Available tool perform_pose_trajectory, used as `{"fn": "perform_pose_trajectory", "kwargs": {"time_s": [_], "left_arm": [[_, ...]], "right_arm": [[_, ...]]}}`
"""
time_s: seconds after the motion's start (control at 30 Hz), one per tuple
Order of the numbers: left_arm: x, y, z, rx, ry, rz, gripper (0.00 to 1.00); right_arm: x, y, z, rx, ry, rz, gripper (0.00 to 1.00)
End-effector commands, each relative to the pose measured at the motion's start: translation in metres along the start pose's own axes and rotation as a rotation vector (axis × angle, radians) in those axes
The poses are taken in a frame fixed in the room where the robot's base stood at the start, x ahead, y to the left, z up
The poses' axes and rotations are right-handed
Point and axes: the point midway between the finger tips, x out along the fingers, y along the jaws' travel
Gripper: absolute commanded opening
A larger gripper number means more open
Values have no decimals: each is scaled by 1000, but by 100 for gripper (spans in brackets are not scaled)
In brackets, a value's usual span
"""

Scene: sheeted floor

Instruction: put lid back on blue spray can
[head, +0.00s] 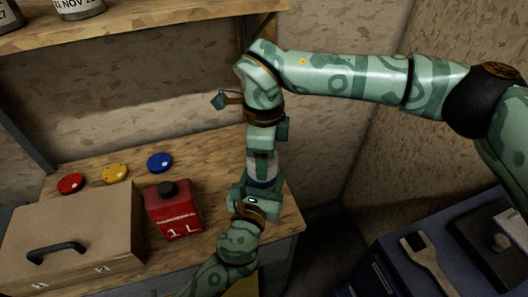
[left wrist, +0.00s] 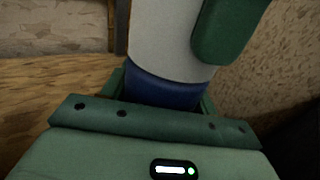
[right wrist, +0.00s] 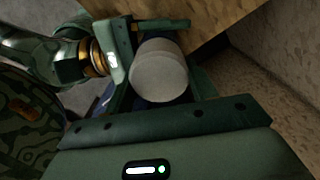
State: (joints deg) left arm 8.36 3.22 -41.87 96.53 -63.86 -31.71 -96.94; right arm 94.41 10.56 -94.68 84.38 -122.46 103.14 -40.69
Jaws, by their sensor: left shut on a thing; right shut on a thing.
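The blue spray can (left wrist: 160,88) shows as a blue part low between the fingers of my left gripper (head: 256,192), which is shut on it. It also shows in the head view (head: 261,184), roughly upright. A pale grey-white cylinder, apparently the lid (right wrist: 160,72), stands directly above the blue part, in line with it; it fills much of the left wrist view (left wrist: 172,35). My right gripper (head: 262,157) comes from above and is shut on this pale piece. In the right wrist view its round end faces the camera. I cannot tell whether the lid is fully seated.
Below stands a wooden bench (head: 110,152) with red (head: 71,184), yellow (head: 115,173) and blue (head: 160,162) discs, a red 1 L canister (head: 173,215) and a brown case (head: 70,235). A shelf (head: 140,25) runs above. A dark blue box (head: 400,255) is at right.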

Motion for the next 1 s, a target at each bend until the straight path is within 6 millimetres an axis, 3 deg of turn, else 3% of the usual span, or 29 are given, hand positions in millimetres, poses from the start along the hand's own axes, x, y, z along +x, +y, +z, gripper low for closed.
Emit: {"fn": "perform_pose_trajectory", "kwargs": {"time_s": [0.23, 0.27, 0.33, 0.7, 1.0], "left_arm": [[0, 0, 0, 1, 1, 0, 18], [0, 0, 0, 1, 1, 0, 18], [0, 0, 0, 1, 1, 0, 18], [0, 0, 0, 1, 1, 0, 18], [0, 0, 0, 1, 1, 0, 18]], "right_arm": [[5, 0, 0, -1, -1, 0, 35], [5, 0, 0, -1, -1, 0, 65], [5, 0, 0, 0, -1, 0, 82], [-1, 0, 0, 0, -1, -1, 82], [-58, -1, 0, 0, -2, -5, 82]]}}
